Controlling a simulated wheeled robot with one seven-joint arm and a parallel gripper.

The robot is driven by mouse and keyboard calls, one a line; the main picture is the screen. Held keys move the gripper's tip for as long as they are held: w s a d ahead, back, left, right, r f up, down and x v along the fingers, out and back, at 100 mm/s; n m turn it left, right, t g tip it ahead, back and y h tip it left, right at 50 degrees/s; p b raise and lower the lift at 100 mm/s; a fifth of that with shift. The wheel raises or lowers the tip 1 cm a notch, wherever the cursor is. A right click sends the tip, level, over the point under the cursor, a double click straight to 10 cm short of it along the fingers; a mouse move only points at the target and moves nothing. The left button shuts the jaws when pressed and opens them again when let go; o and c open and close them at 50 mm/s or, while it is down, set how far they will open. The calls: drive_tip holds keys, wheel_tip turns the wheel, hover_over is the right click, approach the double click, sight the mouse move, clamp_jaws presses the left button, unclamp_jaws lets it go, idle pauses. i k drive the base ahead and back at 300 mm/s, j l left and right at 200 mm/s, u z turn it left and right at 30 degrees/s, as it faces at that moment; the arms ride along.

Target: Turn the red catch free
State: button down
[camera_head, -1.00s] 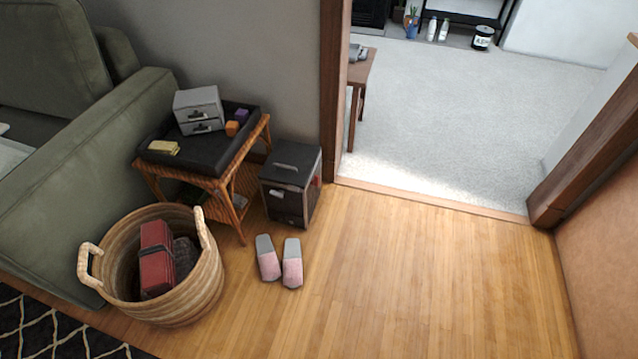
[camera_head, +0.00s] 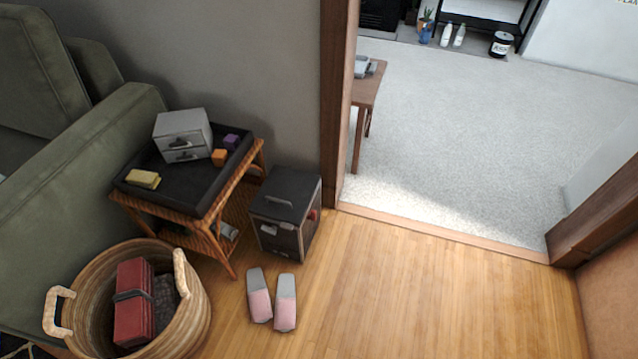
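A dark box-shaped cabinet (camera_head: 286,206) with a light handle on its top stands on the wood floor, between the wicker side table and the door frame. A small red part (camera_head: 313,215) shows on its right side; I take it for the red catch, but it is too small to tell how it is turned. The cabinet's front has small light fittings near its left. My gripper is not in view.
A wicker side table (camera_head: 228,187) with a black tray holds a small grey drawer box (camera_head: 184,134) and blocks. A basket (camera_head: 196,318) stands at lower left, by the green sofa (camera_head: 60,190). Slippers (camera_head: 272,299) lie before the cabinet. Floor to the right is clear; a doorway opens behind.

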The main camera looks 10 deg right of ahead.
sight(312, 217)
drive_tip(key=i+l+u, duration=0.2)
drive_tip(key=i+l, duration=1.15)
